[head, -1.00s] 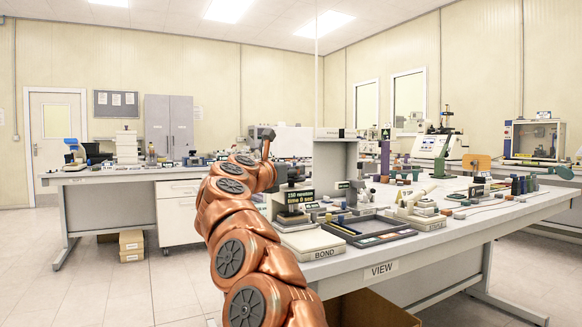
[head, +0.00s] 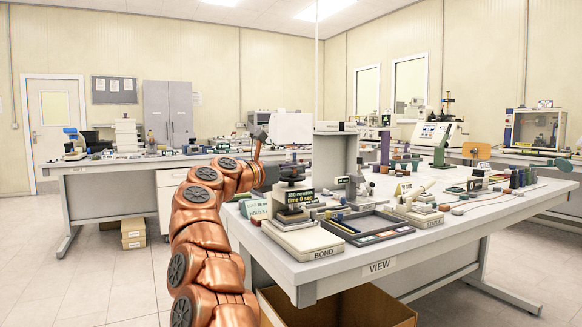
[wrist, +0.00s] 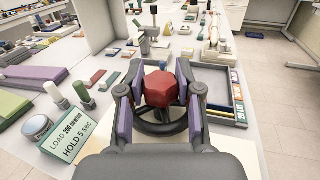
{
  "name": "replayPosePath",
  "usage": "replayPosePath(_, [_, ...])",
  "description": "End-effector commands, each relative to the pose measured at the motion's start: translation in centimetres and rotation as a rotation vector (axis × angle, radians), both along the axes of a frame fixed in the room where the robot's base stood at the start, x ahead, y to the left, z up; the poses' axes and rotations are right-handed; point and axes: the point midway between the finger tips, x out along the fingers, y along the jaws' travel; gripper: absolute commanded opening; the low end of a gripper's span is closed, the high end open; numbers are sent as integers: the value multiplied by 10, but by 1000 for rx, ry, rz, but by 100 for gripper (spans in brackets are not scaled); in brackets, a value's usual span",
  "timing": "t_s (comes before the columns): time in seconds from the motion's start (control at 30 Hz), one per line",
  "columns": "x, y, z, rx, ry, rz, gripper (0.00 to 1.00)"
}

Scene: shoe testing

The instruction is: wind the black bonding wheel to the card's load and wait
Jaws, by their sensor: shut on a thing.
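The black bonding wheel (wrist: 148,128) shows below my gripper in the wrist view; it also shows in the head view (head: 292,172) on top of the bonding press. My gripper (wrist: 160,94) has its purple pads on both sides of a red faceted knob (wrist: 160,86) above the wheel's middle, and is shut on it. The fingers and wrist hide part of the wheel. The card (wrist: 68,138) at the left reads a load in newtons, apparently 200, and "HOLD 5 sec". A black readout (head: 299,196) on the press shows newtons and time; its digits are too small to trust.
The BOND base (head: 305,238) is at the table's front edge. A dark compartment tray (head: 366,228) lies right of the press. A grey upright housing (head: 334,158) stands behind. Several small blocks and bottles crowd the table. An open cardboard box (head: 340,303) is below.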

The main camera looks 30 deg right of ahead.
Motion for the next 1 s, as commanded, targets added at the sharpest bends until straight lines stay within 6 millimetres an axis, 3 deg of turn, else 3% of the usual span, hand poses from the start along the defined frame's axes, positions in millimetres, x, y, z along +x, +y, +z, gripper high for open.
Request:
replayPosePath(0.5, [0, 0, 2, -3, -2, -7, 0])
replayPosePath(0.53, [0, 0, 2, -3, -2, -7, 36])
replayPosePath(0.77, [0, 0, 1, -2, 0, -7, 60])
replayPosePath(1.0, [0, 0, 0, -1, 0, -7, 61])
